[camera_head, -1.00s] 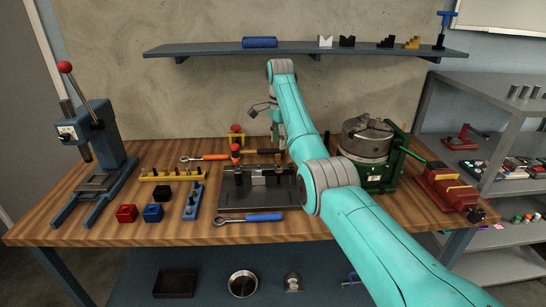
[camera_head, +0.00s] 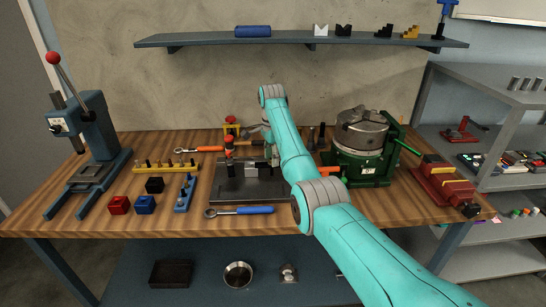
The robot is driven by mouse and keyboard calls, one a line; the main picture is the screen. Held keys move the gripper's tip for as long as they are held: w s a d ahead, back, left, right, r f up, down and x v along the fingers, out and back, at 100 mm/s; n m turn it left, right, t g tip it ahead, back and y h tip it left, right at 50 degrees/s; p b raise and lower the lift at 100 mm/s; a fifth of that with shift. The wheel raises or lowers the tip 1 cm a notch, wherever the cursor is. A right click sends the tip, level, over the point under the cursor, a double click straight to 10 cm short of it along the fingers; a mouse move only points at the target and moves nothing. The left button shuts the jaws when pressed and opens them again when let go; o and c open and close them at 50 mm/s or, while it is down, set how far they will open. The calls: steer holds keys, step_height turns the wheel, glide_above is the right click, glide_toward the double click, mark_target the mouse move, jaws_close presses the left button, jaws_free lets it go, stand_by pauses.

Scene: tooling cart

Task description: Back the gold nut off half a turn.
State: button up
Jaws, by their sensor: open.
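I cannot make out a gold nut in this view; it is too small or hidden. A blue-handled wrench (camera_head: 250,210) lies in front of the plate. An orange-handled wrench (camera_head: 185,149) lies behind it.
A blue press (camera_head: 92,140) stands at the left. A yellow rail with pegs (camera_head: 166,167), red (camera_head: 118,205) and blue (camera_head: 145,204) blocks lie left of the plate. A green-based chuck (camera_head: 362,135) and red vise (camera_head: 443,182) stand right. A shelf (camera_head: 210,41) hangs above.

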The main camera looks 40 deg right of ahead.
jaws_close()
steer(key=shift+n, duration=0.3)
